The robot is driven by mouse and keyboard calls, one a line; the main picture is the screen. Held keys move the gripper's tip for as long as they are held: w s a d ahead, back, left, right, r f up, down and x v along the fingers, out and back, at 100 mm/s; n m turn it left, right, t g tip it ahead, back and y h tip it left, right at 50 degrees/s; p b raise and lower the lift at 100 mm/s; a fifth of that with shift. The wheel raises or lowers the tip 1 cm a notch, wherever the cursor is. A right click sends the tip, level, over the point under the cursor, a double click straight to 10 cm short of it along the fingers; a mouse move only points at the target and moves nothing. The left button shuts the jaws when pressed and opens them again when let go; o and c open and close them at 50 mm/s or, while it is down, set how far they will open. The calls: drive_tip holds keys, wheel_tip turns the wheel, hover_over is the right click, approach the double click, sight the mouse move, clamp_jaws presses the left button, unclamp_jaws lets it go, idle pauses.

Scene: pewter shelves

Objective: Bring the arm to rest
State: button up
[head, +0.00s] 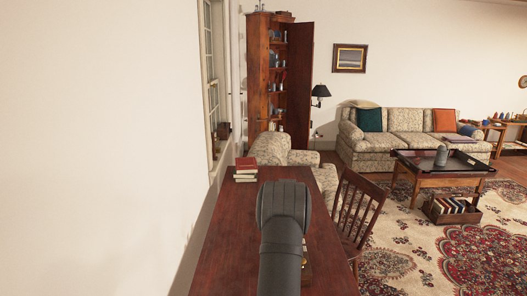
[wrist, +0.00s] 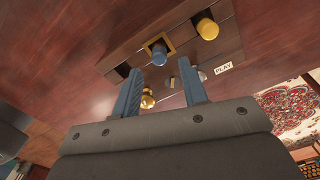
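My arm (head: 283,225) reaches out over the wooden table (head: 225,245) in the head view, and its dark link hides my gripper there. In the wrist view my gripper (wrist: 160,66) shows two blue fingers set well apart. It is open, and I see nothing clamped between them. A small brass piece (wrist: 147,99) shows between the fingers.
A stack of books (head: 246,169) lies at the table's far left end. A wooden chair (head: 357,215) stands close along the right edge. A wall with a window runs along the left. Much of the table's left side is bare.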

wheel_tip(320, 180, up, 7)
wheel_tip(320, 180, down, 11)
drive_tip(key=shift+s+f, duration=0.1)
drive_tip(key=shift+f, duration=0.05)
drive_tip(key=shift+r, duration=0.2)
wheel_tip(320, 180, up, 3)
drive_tip(key=shift+r, duration=0.2)
drive_tip(key=s+d+r, duration=0.7)
drive_tip(key=d, duration=0.2)
drive_tip(key=s, duration=0.7)
drive_tip(key=w+a+f, duration=0.2)
drive_tip(key=a+f, duration=0.1)
drive_tip(key=w+a+f, duration=0.2)
drive_tip(key=a+f, duration=0.1)
drive_tip(key=w+a+f, duration=0.3)
drive_tip(key=f, duration=0.1)
drive_tip(key=shift+w, duration=0.1)
drive_tip(key=shift+f, duration=0.6)
